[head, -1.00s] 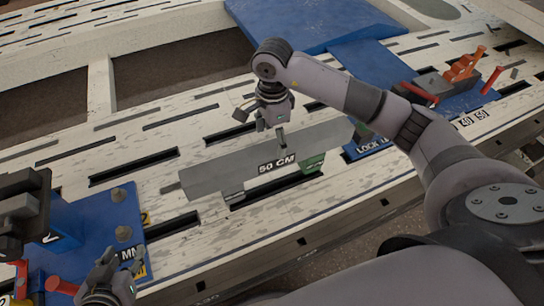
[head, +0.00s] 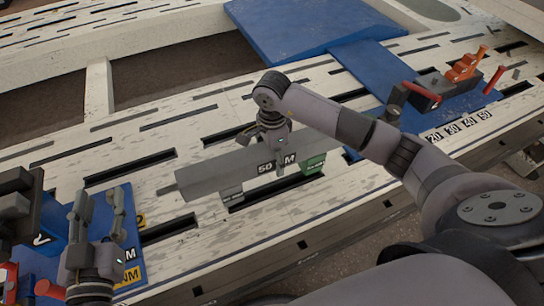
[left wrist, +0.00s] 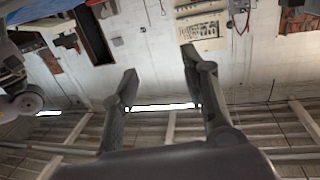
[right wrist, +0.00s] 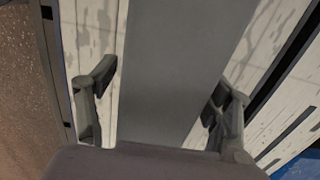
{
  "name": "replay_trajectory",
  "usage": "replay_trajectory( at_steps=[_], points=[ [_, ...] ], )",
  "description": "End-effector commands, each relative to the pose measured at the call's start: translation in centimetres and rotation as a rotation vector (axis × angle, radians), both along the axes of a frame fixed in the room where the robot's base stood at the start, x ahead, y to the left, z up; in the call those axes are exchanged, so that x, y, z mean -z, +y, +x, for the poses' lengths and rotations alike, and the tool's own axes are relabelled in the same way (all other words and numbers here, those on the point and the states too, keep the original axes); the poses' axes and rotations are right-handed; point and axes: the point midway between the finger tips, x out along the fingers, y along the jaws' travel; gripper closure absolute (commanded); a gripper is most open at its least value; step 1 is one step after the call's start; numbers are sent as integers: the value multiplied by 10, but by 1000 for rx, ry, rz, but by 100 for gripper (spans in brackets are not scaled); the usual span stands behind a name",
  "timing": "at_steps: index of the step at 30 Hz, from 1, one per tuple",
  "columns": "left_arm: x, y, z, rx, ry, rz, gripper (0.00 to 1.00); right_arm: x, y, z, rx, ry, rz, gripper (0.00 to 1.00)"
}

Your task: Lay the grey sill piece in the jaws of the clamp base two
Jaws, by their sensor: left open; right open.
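The grey sill piece (head: 212,174) is a long flat bar with a "50 CM" label, standing on a grey block and a green block (head: 313,164) on the bench. My right gripper (head: 277,152) is over its middle, open, with one finger in front of the label. In the right wrist view the sill piece (right wrist: 172,50) runs between the spread fingers (right wrist: 165,78). A clamp base with dark jaws and red handles (head: 440,88) is at the right; another (head: 22,215) is at the left edge, partly cut off. I cannot tell which is two. My left gripper (head: 101,203) is open and empty, fingers upward.
A large blue panel (head: 300,28) lies at the back of the slotted, pale bench (head: 150,95). A blue plate with number labels (head: 458,127) is under the right clamp base. Bare bench lies between the sill piece and the left blue plate (head: 112,232).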

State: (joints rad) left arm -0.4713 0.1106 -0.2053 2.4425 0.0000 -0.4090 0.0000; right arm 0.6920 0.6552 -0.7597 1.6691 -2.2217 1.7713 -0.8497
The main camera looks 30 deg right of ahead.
Motion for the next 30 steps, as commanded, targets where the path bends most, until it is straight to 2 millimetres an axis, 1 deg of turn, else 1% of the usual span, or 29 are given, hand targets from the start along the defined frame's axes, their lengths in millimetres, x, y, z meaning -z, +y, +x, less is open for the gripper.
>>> replay_trajectory(
  at_steps=[3, 9, 10, 30],
  points=[
    [-5, -1, 1, 2, -26, -7, 59, 4, 0, 0, -1, 0, 0, 27],
    [-6, -1, 1, 2, -28, -8, 59, 4, 0, 0, -1, -1, 0, 27],
    [-6, -1, 1, 2, -28, -8, 59, 4, 0, 0, -1, -1, 0, 28],
    [-6, -1, 0, 2, -27, -7, 59, 4, 0, 0, 0, -1, 0, 73]
  ],
)
